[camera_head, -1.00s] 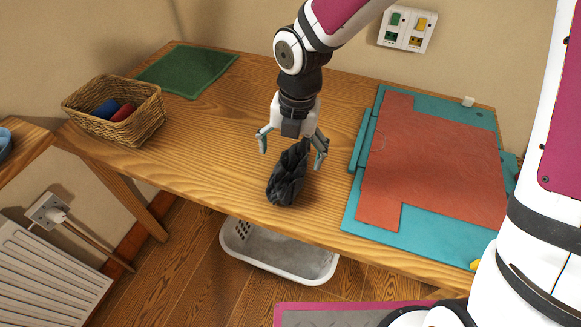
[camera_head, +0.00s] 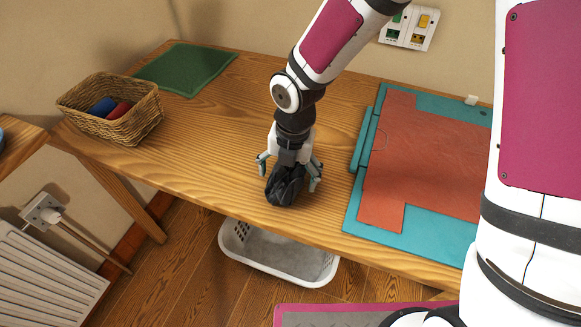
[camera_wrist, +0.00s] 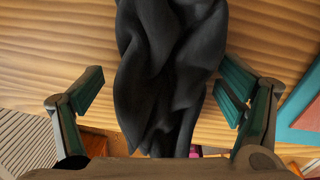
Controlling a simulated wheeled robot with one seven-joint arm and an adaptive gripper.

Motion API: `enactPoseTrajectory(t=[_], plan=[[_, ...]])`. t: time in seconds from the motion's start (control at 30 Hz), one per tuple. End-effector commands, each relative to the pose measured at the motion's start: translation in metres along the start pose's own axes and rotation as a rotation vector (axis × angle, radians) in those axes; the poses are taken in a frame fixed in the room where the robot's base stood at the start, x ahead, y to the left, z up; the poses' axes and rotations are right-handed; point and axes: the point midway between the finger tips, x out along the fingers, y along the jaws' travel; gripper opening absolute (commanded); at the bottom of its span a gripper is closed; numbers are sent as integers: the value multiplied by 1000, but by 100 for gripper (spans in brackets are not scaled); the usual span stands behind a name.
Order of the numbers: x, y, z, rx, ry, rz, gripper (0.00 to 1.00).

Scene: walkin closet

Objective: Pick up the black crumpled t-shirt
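The black crumpled t-shirt (camera_head: 284,190) lies in a small heap near the front edge of the wooden table. My gripper (camera_head: 289,178) is directly above it, with one finger on each side of the cloth. In the wrist view the black t-shirt (camera_wrist: 168,75) fills the middle, between the two spread fingers of my gripper (camera_wrist: 160,98). Gaps show between each finger and the cloth, with wood visible through them. Part of the t-shirt is hidden under my gripper in the head view.
A wicker basket (camera_head: 142,121) with blue and red items and a green folded cloth (camera_head: 188,66) are at the left. A teal board (camera_head: 363,229) with a red-brown cloth (camera_head: 425,150) lies at the right. A white laundry basket (camera_head: 310,267) stands on the floor below.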

Motion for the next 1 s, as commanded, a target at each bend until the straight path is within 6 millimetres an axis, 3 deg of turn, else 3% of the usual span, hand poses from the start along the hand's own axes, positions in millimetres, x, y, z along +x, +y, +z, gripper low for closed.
enactPoseTrajectory(t=[0.03,0.2,0.57,0.77,0.9,1.0], plan=[[0,0,0,0,0,0,70],[0,0,0,0,0,0,34],[-3,0,0,0,-1,1,34],[-19,2,1,1,-2,2,34],[-40,3,1,0,-4,3,34],[-41,-20,-9,4,0,-2,34]])
